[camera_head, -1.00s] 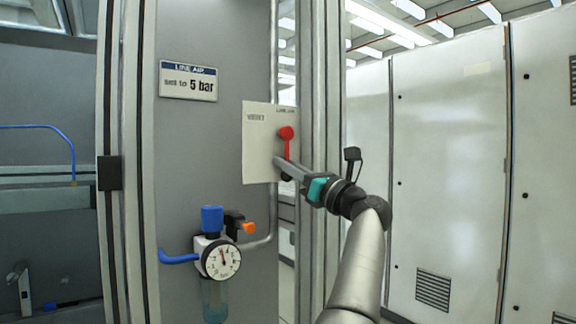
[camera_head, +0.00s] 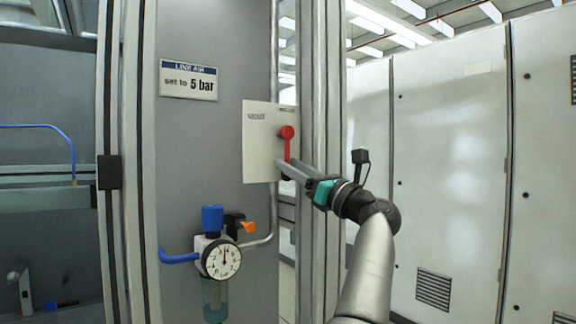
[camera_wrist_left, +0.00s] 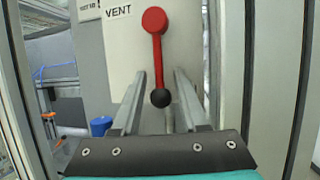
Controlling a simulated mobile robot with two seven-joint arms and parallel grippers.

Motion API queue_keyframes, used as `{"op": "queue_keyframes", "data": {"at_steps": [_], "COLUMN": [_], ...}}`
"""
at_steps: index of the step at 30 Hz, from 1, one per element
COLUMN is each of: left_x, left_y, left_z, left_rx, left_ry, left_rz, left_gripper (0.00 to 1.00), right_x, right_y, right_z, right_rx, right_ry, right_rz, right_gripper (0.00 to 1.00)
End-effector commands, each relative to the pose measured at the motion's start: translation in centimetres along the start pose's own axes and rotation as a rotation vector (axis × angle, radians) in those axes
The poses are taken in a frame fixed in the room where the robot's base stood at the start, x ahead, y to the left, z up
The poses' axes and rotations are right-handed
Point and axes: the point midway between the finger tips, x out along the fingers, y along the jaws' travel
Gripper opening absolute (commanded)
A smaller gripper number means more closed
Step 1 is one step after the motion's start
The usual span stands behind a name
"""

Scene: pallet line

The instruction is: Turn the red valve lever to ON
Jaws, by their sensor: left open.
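The red valve lever (camera_head: 287,145) is on a pale plate (camera_head: 258,140) on the grey panel. Its round red hub is at the top, and the arm hangs nearly straight down. In the left wrist view, the red lever (camera_wrist_left: 157,58) ends in a black knob (camera_wrist_left: 160,98), and the word VENT shows at upper left of the plate. No ON mark is readable. My left gripper (camera_head: 282,168) is open at the lower end of the lever. In the wrist view, its fingers (camera_wrist_left: 158,92) stand on either side of the knob, with gaps visible. My right gripper is not in view.
A pressure regulator with a blue knob (camera_head: 212,218) and round gauge (camera_head: 221,259) sits below left of the plate. A sign (camera_head: 188,80) reads "set to 5 bar". A metal post (camera_head: 327,120) stands just right of the plate; pale cabinets (camera_head: 450,170) stand further right.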

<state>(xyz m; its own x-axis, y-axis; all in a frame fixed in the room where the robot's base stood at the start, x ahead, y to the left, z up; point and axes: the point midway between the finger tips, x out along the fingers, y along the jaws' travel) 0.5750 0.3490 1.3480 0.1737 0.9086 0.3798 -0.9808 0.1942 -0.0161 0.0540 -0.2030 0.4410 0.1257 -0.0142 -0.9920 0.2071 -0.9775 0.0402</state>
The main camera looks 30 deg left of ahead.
Motion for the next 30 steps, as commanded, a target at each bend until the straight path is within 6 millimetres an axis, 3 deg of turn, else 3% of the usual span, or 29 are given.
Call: {"op": "queue_keyframes", "data": {"at_steps": [9,15,21,30], "left_x": [-7.6,-11.6,-13.5,-13.7], "left_y": [-0.1,-0.1,0.0,0.0], "left_z": [-0.1,-0.1,0.0,0.0], "left_rx": [0.000,0.001,0.000,0.000], "left_ry": [0.003,0.002,0.001,0.001], "left_rz": [-0.007,-0.005,-0.003,-0.002], "left_gripper": [0.43,0.43,0.43,0.43], "right_x": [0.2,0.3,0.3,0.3], "right_y": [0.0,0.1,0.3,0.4], "right_z": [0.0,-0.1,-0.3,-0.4], "right_rx": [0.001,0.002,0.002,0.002], "right_ry": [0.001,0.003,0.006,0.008], "right_rz": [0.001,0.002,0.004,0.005], "right_gripper": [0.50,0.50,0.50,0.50]}}
